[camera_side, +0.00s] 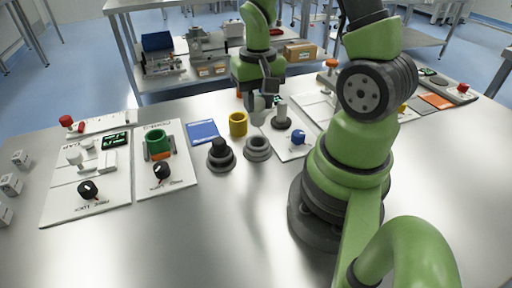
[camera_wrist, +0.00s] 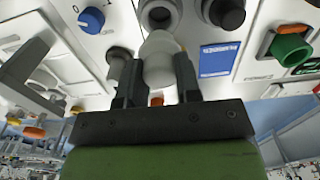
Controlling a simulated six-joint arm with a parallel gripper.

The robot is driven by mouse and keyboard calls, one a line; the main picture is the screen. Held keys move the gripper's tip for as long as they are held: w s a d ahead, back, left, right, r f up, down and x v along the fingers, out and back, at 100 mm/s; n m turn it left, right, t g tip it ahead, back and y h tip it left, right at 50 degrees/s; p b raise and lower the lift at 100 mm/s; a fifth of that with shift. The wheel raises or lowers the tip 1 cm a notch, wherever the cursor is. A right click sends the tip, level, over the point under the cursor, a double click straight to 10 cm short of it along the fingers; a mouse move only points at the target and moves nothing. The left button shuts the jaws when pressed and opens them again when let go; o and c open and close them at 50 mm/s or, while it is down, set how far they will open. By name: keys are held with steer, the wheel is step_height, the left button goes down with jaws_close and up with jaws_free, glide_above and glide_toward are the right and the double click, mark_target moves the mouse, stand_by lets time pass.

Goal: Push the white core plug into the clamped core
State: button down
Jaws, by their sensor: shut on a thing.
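My gripper (camera_side: 262,98) is shut on the white core plug (camera_wrist: 160,62), which sits between the two dark fingers in the wrist view. In the side view the plug (camera_side: 258,104) is small and partly hidden by the fingers. It is held above the table, behind the grey ring (camera_side: 258,146). A green hollow core (camera_side: 158,143) stands on the white panel at the left, with orange beside it. It also shows at the right of the wrist view (camera_wrist: 291,49). The plug is apart from this core. How the core is clamped is too small to tell.
A yellow cup (camera_side: 238,124), a black knob on a round base (camera_side: 220,154) and a flat blue label (camera_side: 202,132) lie between plug and green core. A grey post (camera_side: 282,117) and a blue knob (camera_side: 298,137) stand to the right.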

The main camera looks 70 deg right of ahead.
steer(key=shift+r, duration=0.35)
steer(key=w+a+r, duration=0.1)
steer(key=w+a, duration=0.4)
steer(key=w, duration=0.6)
steer(key=w+a+r, duration=0.2)
steer(key=w+a, duration=0.3)
steer(key=w, duration=0.6)
steer(key=shift+r, duration=0.25)
steer(key=shift+f, duration=2.8)
steer(key=shift+f, duration=2.15)
steer(key=c, duration=0.7)
jaws_free()
steer(key=shift+c, duration=0.2)
